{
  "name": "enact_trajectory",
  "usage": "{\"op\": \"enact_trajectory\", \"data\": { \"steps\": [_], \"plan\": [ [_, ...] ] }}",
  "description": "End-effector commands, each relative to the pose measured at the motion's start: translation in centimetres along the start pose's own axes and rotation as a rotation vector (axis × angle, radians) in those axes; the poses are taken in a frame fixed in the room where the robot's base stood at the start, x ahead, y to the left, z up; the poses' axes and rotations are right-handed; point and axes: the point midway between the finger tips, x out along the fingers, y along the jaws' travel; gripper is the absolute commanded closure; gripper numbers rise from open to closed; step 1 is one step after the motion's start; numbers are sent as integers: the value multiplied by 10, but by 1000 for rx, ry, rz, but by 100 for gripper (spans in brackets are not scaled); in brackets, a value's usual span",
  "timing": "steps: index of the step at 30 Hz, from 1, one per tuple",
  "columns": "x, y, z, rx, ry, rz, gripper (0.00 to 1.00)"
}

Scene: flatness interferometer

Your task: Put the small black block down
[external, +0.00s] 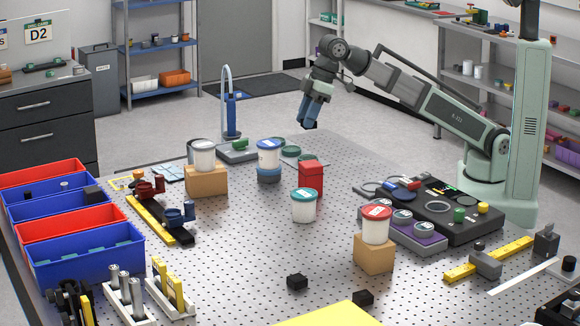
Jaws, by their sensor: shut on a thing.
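My gripper (309,113) is at the upper middle of the external view, pointing down, held in the air above the far part of the perforated table (255,215). It is shut on a small dark thing (311,124), which looks like the small black block; the blue-grey fingers hide most of it.
Red and blue bins (88,250) line the left edge. White tubs stand on the table, some on tan boxes (206,181), near a red box (311,174). A black instrument panel (470,227) is at right. The centre-left front of the table is fairly clear.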

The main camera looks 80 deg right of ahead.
Motion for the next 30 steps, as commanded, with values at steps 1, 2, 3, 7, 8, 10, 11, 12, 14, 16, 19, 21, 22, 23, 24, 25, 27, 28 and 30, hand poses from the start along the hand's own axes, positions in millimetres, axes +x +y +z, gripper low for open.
{"op": "enact_trajectory", "data": {
  "steps": [1, 2, 3, 7, 8, 10, 11, 12, 14, 16, 19, 21, 22, 23, 24, 25, 27, 28, 30],
  "plan": [
    [0, -1, 4, -37, 0, -17, 93],
    [0, -2, 4, -58, 0, -25, 93],
    [0, -3, 5, -84, 0, -36, 93],
    [0, -3, 7, -141, 0, -59, 93],
    [1, -3, 7, -150, 0, -63, 93],
    [4, -4, 8, -161, -1, -68, 93],
    [6, -4, 10, -163, -1, -69, 93],
    [10, -4, 11, -165, -1, -69, 93],
    [16, -4, 14, -165, 0, -69, 93],
    [26, -4, 19, -164, -2, -69, 93],
    [41, -4, 25, -164, -1, -69, 93],
    [50, -4, 29, -163, -2, -68, 93],
    [53, -4, 30, -163, -2, -68, 93],
    [55, -3, 30, -163, -1, -68, 93],
    [57, -3, 31, -163, 0, -68, 93],
    [59, -3, 31, -163, 1, -68, 93],
    [62, -3, 32, -163, 0, -68, 93],
    [64, -3, 33, -163, -1, -68, 93],
    [70, -3, 36, -163, -2, -68, 93]
  ]
}}
